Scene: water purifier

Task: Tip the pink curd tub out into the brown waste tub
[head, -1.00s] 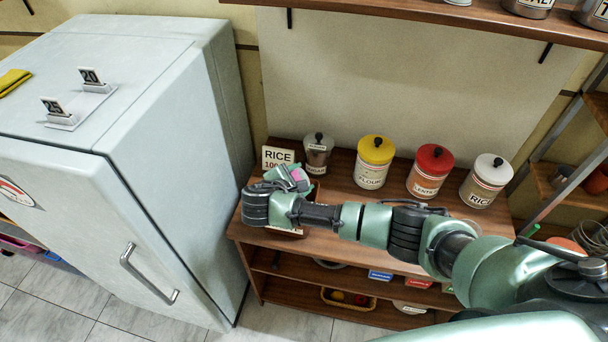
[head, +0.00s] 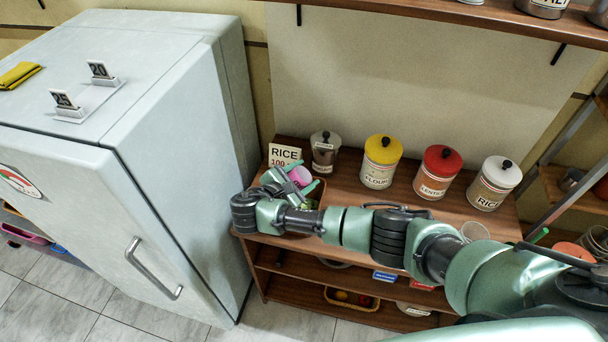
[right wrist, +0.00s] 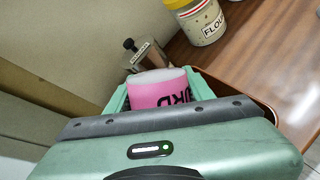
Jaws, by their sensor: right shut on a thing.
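The pink curd tub (head: 300,176) is held in my right gripper (head: 286,182), at the left end of the wooden counter. In the right wrist view the curd tub (right wrist: 158,90) sits between the two green fingers, with part of its dark lettering showing. It looks tilted in the head view; its contents cannot be made out. The brown waste tub (head: 319,193) stands just under and beside the gripper, largely hidden by my arm. Its brown rim (right wrist: 262,107) shows right of the fingers in the right wrist view. My left gripper is not in view.
Yellow (head: 380,162), red (head: 437,172) and white-lidded (head: 494,183) canisters line the counter's back. A pale fridge (head: 120,150) stands close on the left.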

